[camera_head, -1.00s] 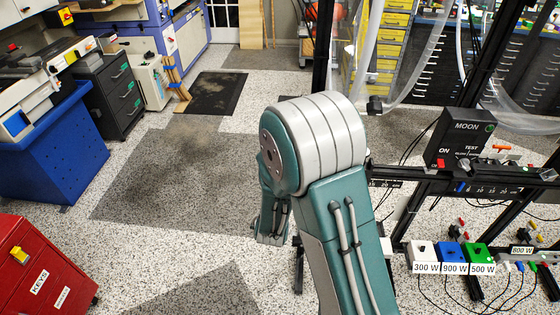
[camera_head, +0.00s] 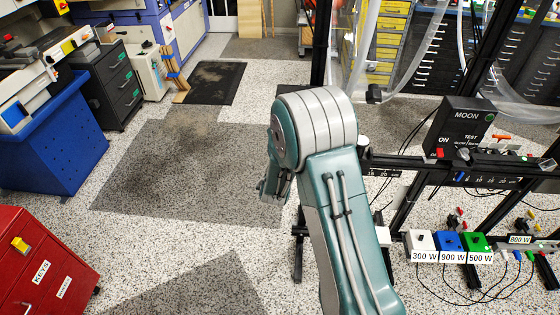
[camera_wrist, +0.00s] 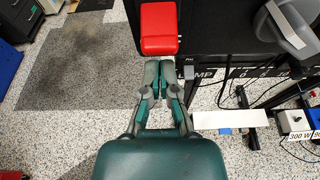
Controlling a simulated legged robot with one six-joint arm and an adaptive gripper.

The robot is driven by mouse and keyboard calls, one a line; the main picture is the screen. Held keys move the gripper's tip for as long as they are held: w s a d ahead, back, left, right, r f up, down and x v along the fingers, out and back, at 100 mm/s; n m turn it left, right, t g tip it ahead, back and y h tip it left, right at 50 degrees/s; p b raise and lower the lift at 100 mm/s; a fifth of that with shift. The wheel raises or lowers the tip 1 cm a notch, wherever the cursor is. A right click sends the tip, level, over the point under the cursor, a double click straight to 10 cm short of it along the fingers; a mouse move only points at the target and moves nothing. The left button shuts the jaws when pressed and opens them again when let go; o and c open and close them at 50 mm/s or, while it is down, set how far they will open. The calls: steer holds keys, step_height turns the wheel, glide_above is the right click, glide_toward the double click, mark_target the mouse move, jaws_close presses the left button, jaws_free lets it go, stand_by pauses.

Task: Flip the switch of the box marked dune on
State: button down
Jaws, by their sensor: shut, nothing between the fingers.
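No marking reading dune is legible in either view. In the wrist view my gripper (camera_wrist: 160,72) is shut and empty, its fingertips just below a red block-like part (camera_wrist: 159,28), which looks like a switch. I cannot tell whether they touch. The red part lies at the left edge of a large black surface (camera_wrist: 215,35), with partly hidden lettering ending in "MP" beneath it. In the head view a black box marked MOON (camera_head: 461,128) stands on the rail at right, with a small red part by the word ON.
A black rail with a number scale (camera_head: 485,180) runs below the MOON box. White (camera_head: 420,240), blue (camera_head: 449,240) and green (camera_head: 477,242) boxes with watt labels and cables sit lower right. A red KEYS cabinet (camera_head: 40,262) is lower left. Open floor lies left of my arm.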

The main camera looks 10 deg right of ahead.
steer(key=shift+s+a+r, duration=0.1)
steer(key=shift+s+r, duration=0.2)
steer(key=shift+r, duration=0.4)
steer(key=shift+s+a+r, duration=0.1)
steer(key=shift+s+r, duration=0.15)
steer(key=shift+r, duration=0.45)
steer(key=shift+a+r+g, duration=0.15)
steer(key=shift+a+g, duration=0.05)
steer(key=shift+g, duration=0.1)
